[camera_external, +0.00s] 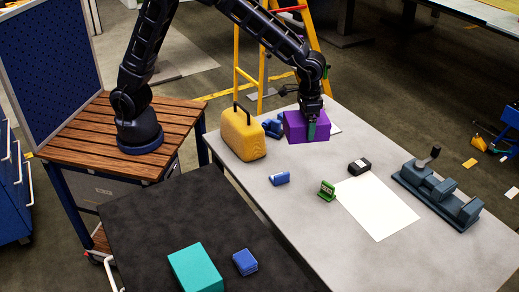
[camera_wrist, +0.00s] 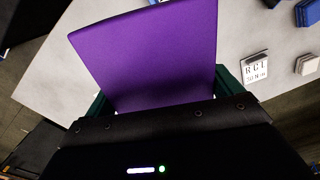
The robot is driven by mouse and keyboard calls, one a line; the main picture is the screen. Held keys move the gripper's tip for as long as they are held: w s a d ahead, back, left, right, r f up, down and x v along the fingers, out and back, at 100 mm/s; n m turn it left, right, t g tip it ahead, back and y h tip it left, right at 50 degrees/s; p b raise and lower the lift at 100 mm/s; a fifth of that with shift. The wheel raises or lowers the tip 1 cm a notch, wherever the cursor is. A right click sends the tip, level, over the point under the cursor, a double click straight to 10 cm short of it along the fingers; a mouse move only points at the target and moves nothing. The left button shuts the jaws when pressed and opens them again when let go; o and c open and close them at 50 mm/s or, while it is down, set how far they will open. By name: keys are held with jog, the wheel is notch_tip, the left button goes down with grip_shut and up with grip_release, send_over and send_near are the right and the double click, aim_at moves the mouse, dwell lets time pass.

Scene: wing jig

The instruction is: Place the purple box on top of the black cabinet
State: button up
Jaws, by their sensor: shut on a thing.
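The purple box (camera_external: 295,126) is at the far part of the grey table in the external view, held in my gripper (camera_external: 312,122). In the wrist view the purple box (camera_wrist: 150,55) fills the upper middle, between the green fingers of my gripper (camera_wrist: 160,95). My gripper is shut on it. I cannot tell for sure whether the box touches the table. The black cabinet (camera_external: 140,215) stands at the lower left with its dark flat top; a teal box (camera_external: 196,268) and a small blue box (camera_external: 245,262) lie near its front edge.
A yellow case (camera_external: 241,133) stands on the grey table (camera_external: 290,230) left of the purple box. Blue items (camera_external: 272,128), a blue block (camera_external: 280,178), a green block (camera_external: 327,190), a black block (camera_external: 359,166) and a vise (camera_external: 437,190) are also there. The cabinet's rear top is clear.

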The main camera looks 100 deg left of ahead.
jog(key=s+d+r+m, duration=0.1)
jog(key=s+d+m, duration=0.2)
jog(key=s+d, duration=0.6)
jog(key=s+d+r+m, duration=0.1)
jog(key=s+d+m, duration=0.3)
jog(key=d, duration=1)
jog(key=s+d+r+m, duration=0.2)
jog(key=s+d+m, duration=0.1)
jog(key=s+d, duration=0.65)
jog(key=s+d+m, duration=0.4)
jog(key=s+d, duration=0.6)
jog(key=s, duration=0.2)
jog(key=f, duration=1.9)
jog(key=shift+s+a+f, duration=0.1)
jog(key=shift+s+a, duration=0.1)
jog(key=shift+f, duration=0.15)
jog(key=o, duration=1)
